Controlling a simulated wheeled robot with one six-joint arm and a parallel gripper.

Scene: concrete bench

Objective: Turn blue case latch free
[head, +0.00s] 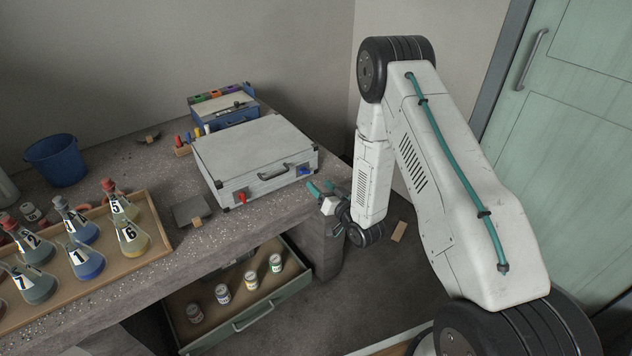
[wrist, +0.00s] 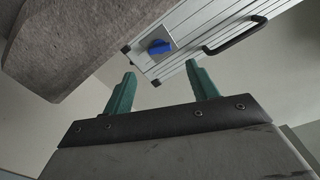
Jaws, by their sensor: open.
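A closed silver-white case (head: 250,150) lies on the concrete bench. Its front face has a red latch (head: 241,197) at the left, a dark handle (head: 288,171) in the middle and a blue latch (head: 304,171) at the right. In the wrist view the blue latch (wrist: 159,47) is a knob on a pale square plate, beyond and between my fingertips. My gripper (head: 320,190) is open and empty, just off the case's right front corner. Its teal fingers also show in the wrist view (wrist: 162,75), apart from the latch.
A wooden tray (head: 160,232) of numbered flasks stands on the bench (head: 185,262) at the left. An open drawer (head: 262,318) with several small jars juts out below. A blue bucket (head: 56,162) and a blue box (head: 232,119) are behind.

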